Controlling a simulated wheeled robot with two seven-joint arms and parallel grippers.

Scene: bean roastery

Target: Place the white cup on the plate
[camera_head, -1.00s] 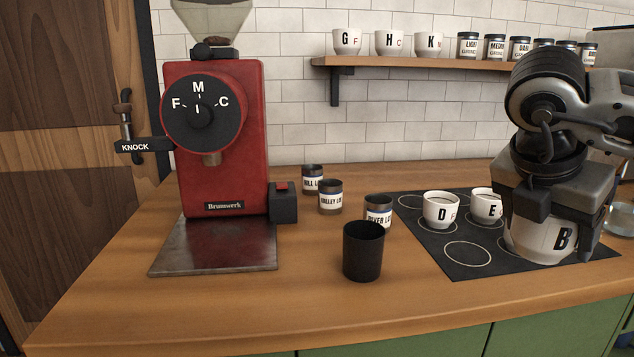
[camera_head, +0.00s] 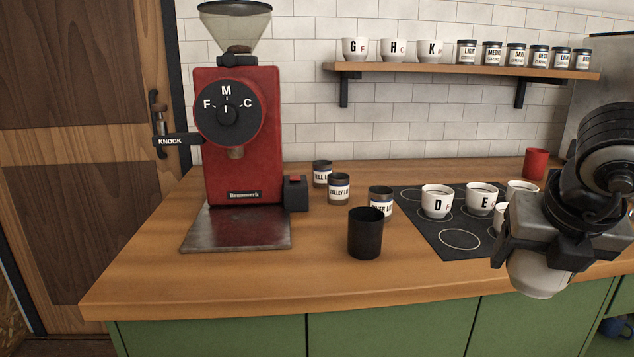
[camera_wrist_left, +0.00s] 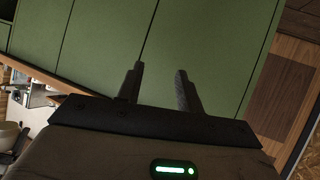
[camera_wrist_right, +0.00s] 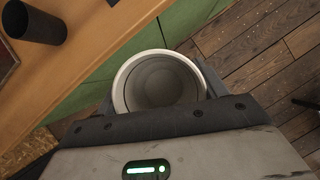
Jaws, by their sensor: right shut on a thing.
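My right gripper (camera_head: 540,258) is shut on a white cup (camera_head: 537,280), which hangs below it by the front edge of the counter at the right. In the right wrist view the same white cup (camera_wrist_right: 160,82) shows its round open mouth, which looks empty, between the fingers. Its letter is hidden in the head view now. My left gripper (camera_wrist_left: 157,85) shows in the left wrist view with its fingers apart and nothing between them, facing green cabinet fronts.
A black mat (camera_head: 428,234) with ring marks holds white cups D (camera_head: 437,202) and E (camera_head: 481,199) and others. A black tumbler (camera_head: 365,235) and several small jars stand to its left. A red grinder (camera_head: 240,150) stands further left. The front-middle counter (camera_head: 300,275) is clear.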

